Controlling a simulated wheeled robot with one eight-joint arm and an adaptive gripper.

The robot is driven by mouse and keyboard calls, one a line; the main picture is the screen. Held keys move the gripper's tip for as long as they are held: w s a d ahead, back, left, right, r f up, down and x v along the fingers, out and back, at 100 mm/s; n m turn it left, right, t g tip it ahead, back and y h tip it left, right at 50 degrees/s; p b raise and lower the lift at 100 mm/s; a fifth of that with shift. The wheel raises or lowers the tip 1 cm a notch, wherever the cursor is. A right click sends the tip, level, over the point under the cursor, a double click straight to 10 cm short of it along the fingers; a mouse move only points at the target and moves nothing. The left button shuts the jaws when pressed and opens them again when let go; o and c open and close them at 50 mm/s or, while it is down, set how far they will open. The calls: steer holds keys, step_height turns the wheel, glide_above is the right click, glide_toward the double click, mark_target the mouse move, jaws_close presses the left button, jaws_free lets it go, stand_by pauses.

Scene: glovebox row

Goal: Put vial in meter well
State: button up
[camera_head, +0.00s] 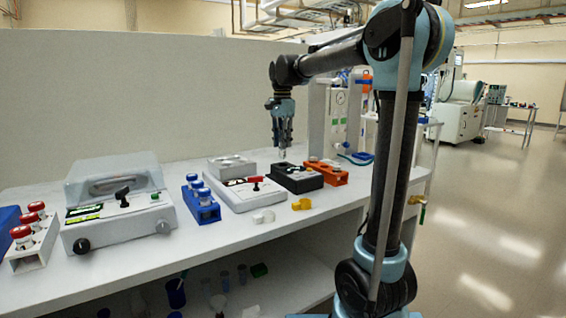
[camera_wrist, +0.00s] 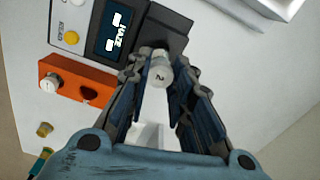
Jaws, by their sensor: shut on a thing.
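My gripper (camera_head: 283,143) is shut on a small vial (camera_head: 283,154), pointing down at the back of the meter. In the wrist view, the vial (camera_wrist: 158,74) has a pale grey cap marked "2" and sits between the fingertips (camera_wrist: 160,82). The dark meter (camera_head: 298,180) lies on the bench below. The vial is beside a black block (camera_wrist: 166,24) of the meter. The well's opening is hidden.
An orange rack (camera_head: 327,172) with capped vials stands right of the meter. A white device with a red lever (camera_head: 254,183) is to its left, a grey block (camera_head: 231,168) behind that. Yellow (camera_head: 301,204) and white (camera_head: 263,216) small pieces lie in front. A blue rack (camera_head: 201,202) stands farther left.

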mark_target(283, 156)
steer(key=shift+d+f, duration=0.15)
steer(key=shift+f, duration=2.9)
steer(key=o, duration=0.9)
steer(key=shift+f, duration=0.15)
steer(key=shift+o, duration=0.2)
step_height(283, 156, up, 12)
steer(key=shift+r, duration=0.15)
